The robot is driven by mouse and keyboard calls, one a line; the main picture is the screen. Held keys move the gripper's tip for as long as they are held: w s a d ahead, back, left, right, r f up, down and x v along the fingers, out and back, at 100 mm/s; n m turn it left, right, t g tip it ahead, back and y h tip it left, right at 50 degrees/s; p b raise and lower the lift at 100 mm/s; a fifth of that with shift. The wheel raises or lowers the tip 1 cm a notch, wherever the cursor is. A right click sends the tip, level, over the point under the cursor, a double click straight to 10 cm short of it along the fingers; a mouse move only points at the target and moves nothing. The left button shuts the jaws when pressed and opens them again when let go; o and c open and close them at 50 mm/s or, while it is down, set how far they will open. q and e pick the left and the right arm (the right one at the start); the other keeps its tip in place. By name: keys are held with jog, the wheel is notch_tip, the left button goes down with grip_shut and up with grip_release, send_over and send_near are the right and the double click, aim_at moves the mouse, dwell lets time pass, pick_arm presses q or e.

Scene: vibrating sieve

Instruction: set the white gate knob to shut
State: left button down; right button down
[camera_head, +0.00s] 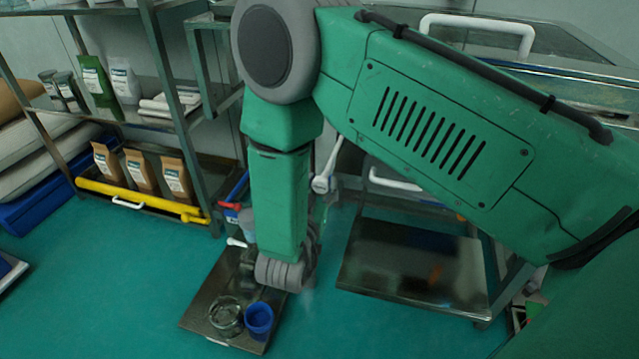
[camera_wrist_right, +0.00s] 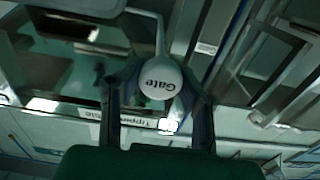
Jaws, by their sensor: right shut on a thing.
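My left gripper is not in view.
A metal tray (camera_head: 205,305) with a glass bowl (camera_head: 226,314) and a blue cup (camera_head: 259,320) lies below my wrist. A steel shelf with bags (camera_head: 139,170) stands at the left. A dark, low metal shelf (camera_head: 400,270) is at the right. Green floor between is clear.

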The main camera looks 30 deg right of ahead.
jog(key=x, duration=0.8)
jog(key=shift+w+p, duration=0.25)
jog(key=shift+p, duration=0.05)
jog(key=shift+r, duration=0.15)
jog(key=c, duration=1.2)
grip_release()
jog(key=shift+o, duration=0.4)
jog(key=shift+d, duration=0.2)
